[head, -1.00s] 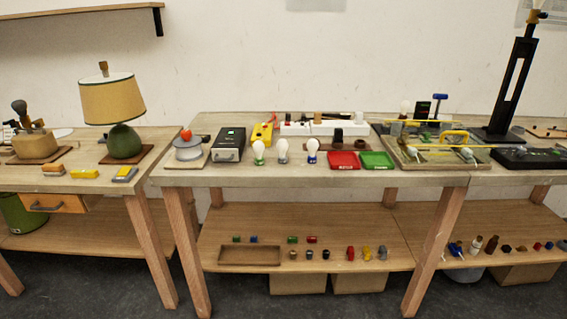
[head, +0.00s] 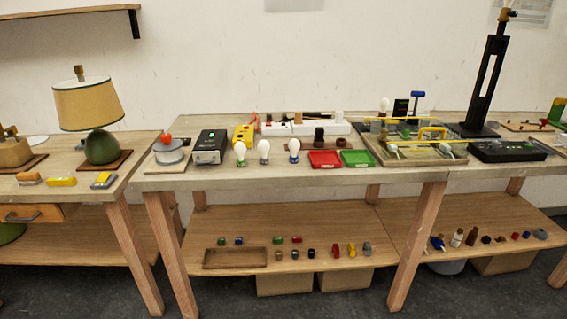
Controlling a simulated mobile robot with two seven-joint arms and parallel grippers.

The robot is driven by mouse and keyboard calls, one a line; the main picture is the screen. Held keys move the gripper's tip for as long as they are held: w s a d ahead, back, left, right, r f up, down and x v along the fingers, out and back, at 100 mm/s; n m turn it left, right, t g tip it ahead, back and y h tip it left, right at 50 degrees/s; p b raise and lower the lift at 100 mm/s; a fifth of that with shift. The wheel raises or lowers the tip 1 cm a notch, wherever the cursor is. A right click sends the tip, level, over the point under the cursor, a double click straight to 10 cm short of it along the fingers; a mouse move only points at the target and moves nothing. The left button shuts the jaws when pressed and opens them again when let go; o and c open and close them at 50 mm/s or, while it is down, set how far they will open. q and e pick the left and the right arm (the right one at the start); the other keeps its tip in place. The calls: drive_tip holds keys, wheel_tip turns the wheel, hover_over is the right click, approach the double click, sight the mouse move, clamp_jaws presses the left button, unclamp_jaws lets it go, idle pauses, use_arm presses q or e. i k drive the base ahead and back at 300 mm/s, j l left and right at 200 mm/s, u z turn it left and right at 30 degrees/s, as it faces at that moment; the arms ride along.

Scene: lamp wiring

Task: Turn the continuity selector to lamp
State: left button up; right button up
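I cannot tell for certain which device carries the continuity selector. A black box (head: 209,147) with a light front panel stands on the middle bench, towards its left end. A yellow device (head: 243,135) with a red part stands just behind and to the right of it. Any selector marking is too small to read. A lamp (head: 90,117) with a tan shade and green base stands on the left bench. Neither of my grippers is in view.
Several white bulbs (head: 264,150) stand near the middle bench's front edge. A red tray (head: 325,159) and a green tray (head: 358,158) lie to their right. A tall black stand (head: 487,85) rises further right. A gap separates the left and middle benches.

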sight(495, 144)
drive_tip(key=i+z, duration=0.1)
drive_tip(key=z, duration=0.65)
drive_tip(key=i+z, duration=0.15)
drive_tip(key=z, duration=0.25)
drive_tip(key=i+z, duration=0.1)
drive_tip(key=z, duration=0.25)
drive_tip(key=i+j+z, duration=0.1)
drive_tip(key=i, duration=0.25)
drive_tip(key=j, duration=0.1)
